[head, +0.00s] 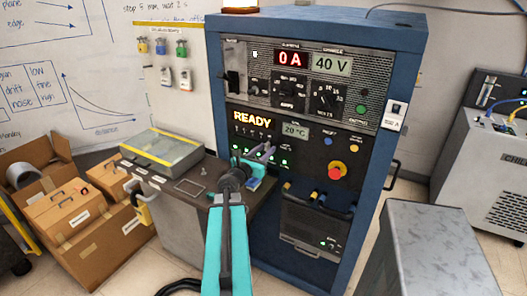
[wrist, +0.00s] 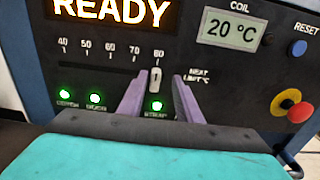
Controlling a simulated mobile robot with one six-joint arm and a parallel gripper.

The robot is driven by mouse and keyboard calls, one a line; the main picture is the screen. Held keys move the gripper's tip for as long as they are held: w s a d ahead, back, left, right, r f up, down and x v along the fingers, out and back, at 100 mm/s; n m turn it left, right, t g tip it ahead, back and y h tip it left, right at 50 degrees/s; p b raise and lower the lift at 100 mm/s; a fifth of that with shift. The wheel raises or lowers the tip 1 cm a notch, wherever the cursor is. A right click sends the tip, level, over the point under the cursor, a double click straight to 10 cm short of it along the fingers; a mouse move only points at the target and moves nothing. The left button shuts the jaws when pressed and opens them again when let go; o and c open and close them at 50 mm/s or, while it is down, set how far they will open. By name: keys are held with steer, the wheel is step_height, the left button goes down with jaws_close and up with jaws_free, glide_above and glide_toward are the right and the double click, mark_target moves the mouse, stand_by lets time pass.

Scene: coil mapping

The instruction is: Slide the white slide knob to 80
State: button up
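The white slide knob (wrist: 155,80) sits at the right end of a horizontal slot, directly below the 80 mark on a scale labelled 40 to 80 (wrist: 110,49) in the wrist view. My gripper (wrist: 157,88) is open, with one purple-grey finger on each side of the knob. Gaps show between the knob and both fingers, so they look apart from it. In the head view, my gripper (head: 256,152) is at the cabinet's lower panel, under the READY display (head: 253,119). I cannot make out the knob there.
A coil display reading 20 °C (wrist: 232,29), a blue reset button (wrist: 299,47) and a red knob (wrist: 300,112) are to the right. A dark shelf (head: 190,187) with a grey box (head: 162,150) is left of my arm.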

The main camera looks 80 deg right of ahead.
mark_target(266, 148)
steer(key=shift+w, duration=0.1)
steer(key=shift+b+v, duration=0.3)
steer(key=shift+v, duration=0.85)
steer(key=shift+w+a+r+p, duration=0.1)
steer(key=shift+w+a+p, duration=0.1)
steer(key=shift+a+p, duration=0.45)
steer(key=p+v, duration=0.2)
steer(key=p, duration=0.1)
steer(key=shift+w+a+p, duration=0.1)
steer(key=shift+a+p, duration=0.2)
steer(key=shift+p, duration=0.5)
steer(key=p+v, duration=0.2)
steer(key=p, duration=0.3)
steer(key=shift+p, duration=0.4)
steer(key=shift+p+v, duration=2.7)
steer(key=shift+p, duration=0.4)
